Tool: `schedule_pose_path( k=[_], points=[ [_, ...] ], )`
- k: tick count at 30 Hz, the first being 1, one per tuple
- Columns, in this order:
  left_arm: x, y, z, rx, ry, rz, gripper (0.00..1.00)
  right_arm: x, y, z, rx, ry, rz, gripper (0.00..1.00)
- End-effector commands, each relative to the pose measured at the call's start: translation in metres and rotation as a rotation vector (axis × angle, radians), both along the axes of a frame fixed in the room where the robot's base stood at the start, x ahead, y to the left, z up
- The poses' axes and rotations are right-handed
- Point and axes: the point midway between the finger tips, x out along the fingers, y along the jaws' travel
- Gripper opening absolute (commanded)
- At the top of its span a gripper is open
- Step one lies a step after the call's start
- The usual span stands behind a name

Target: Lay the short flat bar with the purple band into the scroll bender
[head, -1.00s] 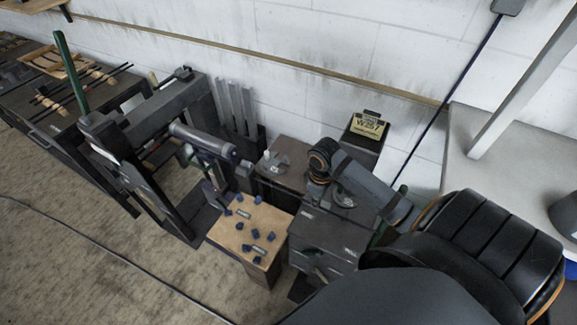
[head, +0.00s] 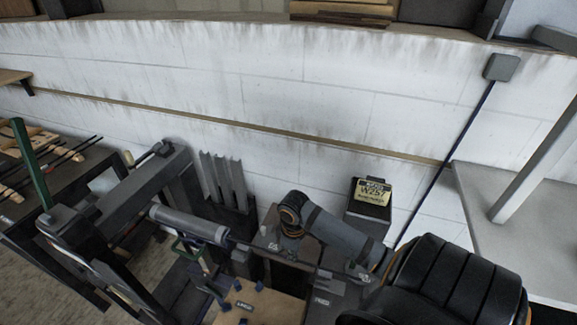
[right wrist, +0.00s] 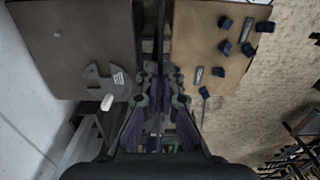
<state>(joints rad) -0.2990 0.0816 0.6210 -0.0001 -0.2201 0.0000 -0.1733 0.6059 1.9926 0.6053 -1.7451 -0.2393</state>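My right gripper (right wrist: 162,90) shows in the right wrist view, with both fingers drawn close together on a thin dark flat bar (right wrist: 161,45) seen edge-on. I cannot make out a purple band on it. In the head view the right wrist hides most of the gripper. A grey notched disc-like tool (right wrist: 105,82) with a white label lies on a brown top beside the gripper; it may be the scroll bender, but I cannot be sure. It also shows in the head view (head: 274,243). My left gripper is not in view.
A wooden board (head: 265,308) with several dark blue pegs (right wrist: 225,47) and label plates stands beside the gripper. A machine with a grey roller (head: 188,224) stands at the left. A box with a yellow W257 sign (head: 373,192) stands near the white wall (head: 290,85).

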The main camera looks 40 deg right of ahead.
Motion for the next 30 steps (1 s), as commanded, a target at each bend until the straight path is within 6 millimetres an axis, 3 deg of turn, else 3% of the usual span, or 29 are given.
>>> schedule_pose_path(
  k=[9, 21, 30],
  points=[
    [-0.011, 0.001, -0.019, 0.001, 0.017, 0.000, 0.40, 0.000, 0.000, -0.015, 0.000, -0.001, 0.001, 0.00],
    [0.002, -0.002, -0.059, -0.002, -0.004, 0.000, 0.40, 0.000, 0.000, -0.051, -0.002, 0.001, 0.000, 0.00],
    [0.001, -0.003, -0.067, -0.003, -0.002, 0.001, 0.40, -0.001, 0.000, -0.069, 0.000, 0.001, -0.001, 0.00]
  ],
)
